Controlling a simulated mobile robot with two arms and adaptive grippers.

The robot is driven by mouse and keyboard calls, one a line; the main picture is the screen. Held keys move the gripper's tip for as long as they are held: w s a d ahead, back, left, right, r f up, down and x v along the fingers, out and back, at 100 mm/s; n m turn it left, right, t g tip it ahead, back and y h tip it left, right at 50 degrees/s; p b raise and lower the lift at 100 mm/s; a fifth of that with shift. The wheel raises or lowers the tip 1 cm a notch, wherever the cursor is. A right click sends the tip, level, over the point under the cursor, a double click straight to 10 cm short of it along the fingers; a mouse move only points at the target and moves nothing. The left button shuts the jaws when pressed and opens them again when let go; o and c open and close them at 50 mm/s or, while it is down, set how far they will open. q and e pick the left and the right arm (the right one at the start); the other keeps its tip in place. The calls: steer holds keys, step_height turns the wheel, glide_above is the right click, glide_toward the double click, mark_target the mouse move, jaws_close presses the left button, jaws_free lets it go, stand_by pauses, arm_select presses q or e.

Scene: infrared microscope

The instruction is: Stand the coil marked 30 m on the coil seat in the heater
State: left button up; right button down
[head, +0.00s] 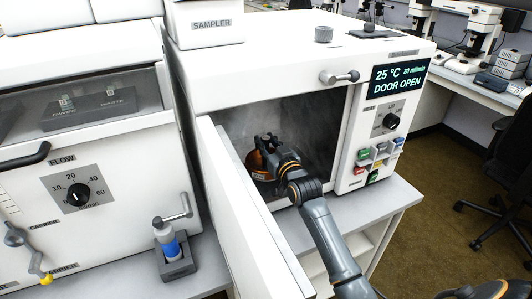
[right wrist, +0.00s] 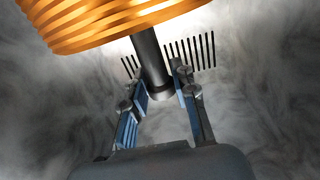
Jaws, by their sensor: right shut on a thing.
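The orange-brown wound coil (head: 257,162) is inside the open heater chamber (head: 310,112). It also shows large at the top of the right wrist view (right wrist: 115,24), with a dark stem (right wrist: 150,58) running down from it between the fingers. My right gripper (head: 268,143) reaches in through the doorway and is shut on the coil by this stem; in the right wrist view its fingers (right wrist: 162,88) stand either side of the stem. The 30 m mark is not legible. The coil seat cannot be made out, so I cannot tell whether the coil touches it. My left gripper is out of view.
The heater door (head: 255,225) hangs open at the left of my right arm. The display (head: 401,76) reads 25 °C and DOOR OPEN. Dark vent slots (right wrist: 195,50) mark the chamber wall. A blue-labelled vial (head: 168,240) stands in a holder on the bench.

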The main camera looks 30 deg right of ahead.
steer(key=shift+f, duration=1.55)
steer(key=shift+f, duration=0.15)
steer(key=c, duration=1.1)
jaws_free()
steer(key=shift+o, duration=0.2)
steer(key=shift+s, duration=0.1)
steer(key=s, duration=1.2)
steer(key=shift+a, duration=0.35)
steer(key=shift+w, duration=0.1)
